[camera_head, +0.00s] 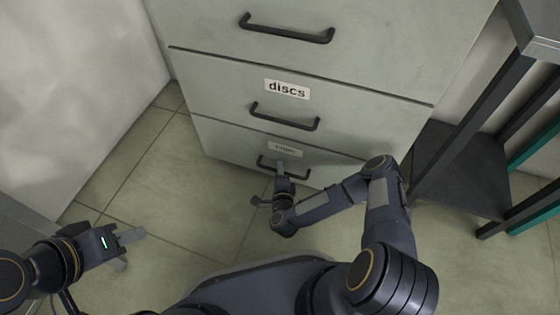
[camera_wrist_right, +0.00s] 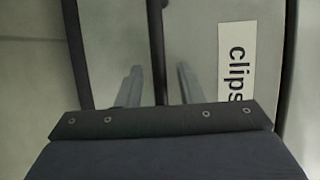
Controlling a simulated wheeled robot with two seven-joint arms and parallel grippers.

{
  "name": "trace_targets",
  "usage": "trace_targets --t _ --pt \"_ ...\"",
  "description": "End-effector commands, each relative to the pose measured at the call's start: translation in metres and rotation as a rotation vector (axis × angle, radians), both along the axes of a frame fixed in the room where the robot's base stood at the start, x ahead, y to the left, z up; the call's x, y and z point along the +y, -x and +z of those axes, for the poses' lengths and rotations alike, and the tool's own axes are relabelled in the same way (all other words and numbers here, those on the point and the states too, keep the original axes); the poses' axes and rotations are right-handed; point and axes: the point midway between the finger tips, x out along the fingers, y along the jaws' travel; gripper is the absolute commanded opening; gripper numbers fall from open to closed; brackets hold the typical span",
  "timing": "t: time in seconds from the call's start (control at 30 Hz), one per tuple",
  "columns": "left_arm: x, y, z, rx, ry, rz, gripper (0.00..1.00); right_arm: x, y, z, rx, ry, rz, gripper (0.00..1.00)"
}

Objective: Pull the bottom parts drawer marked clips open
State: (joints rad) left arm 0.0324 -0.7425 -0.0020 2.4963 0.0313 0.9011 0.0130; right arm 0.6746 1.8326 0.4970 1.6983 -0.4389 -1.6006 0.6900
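The bottom drawer (camera_head: 225,142) carries a label (camera_head: 285,149) that reads "clips" in the right wrist view (camera_wrist_right: 236,60). Its front looks flush with the cabinet. Its dark bar handle (camera_head: 262,162) is partly hidden by my right gripper (camera_head: 268,184). In the right wrist view, the two fingers (camera_wrist_right: 160,85) are spread apart, with the dark handle bar (camera_wrist_right: 156,40) between them and gaps on both sides. My right gripper is open at the handle. My left gripper (camera_head: 128,250) is open and empty above the floor at the lower left, away from the cabinet.
Above is the drawer marked discs (camera_head: 220,88) with its own handle (camera_head: 285,118), and another drawer handle (camera_head: 287,30) higher up. A dark-framed stand (camera_head: 455,165) is close on the right. A pale wall (camera_head: 70,80) is on the left. Tiled floor (camera_head: 180,200) before the cabinet is clear.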

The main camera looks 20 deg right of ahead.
Motion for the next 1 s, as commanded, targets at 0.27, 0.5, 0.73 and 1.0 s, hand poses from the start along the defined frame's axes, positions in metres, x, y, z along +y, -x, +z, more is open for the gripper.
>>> trace_targets --t 0.27,0.5,0.73,1.0 --pt "-0.0001 0.0 -0.0001 0.0 0.0 0.0 0.36 0.001 0.0027 -0.001 0.0 0.0 -0.001 0.34" --pt "-0.0001 0.0 -0.0001 0.0 0.0 0.0 0.36 0.0011 0.0025 -0.001 0.001 0.0 -0.001 0.15" --pt "-0.0001 0.0 -0.0001 0.0 0.0 0.0 0.36 0.0011 0.0025 -0.0011 0.001 0.0 -0.001 0.0" --pt "0.0 0.0001 0.0002 0.0 0.0 0.0 0.36 -0.0014 0.0029 -0.001 0.001 0.0 -0.001 0.0"
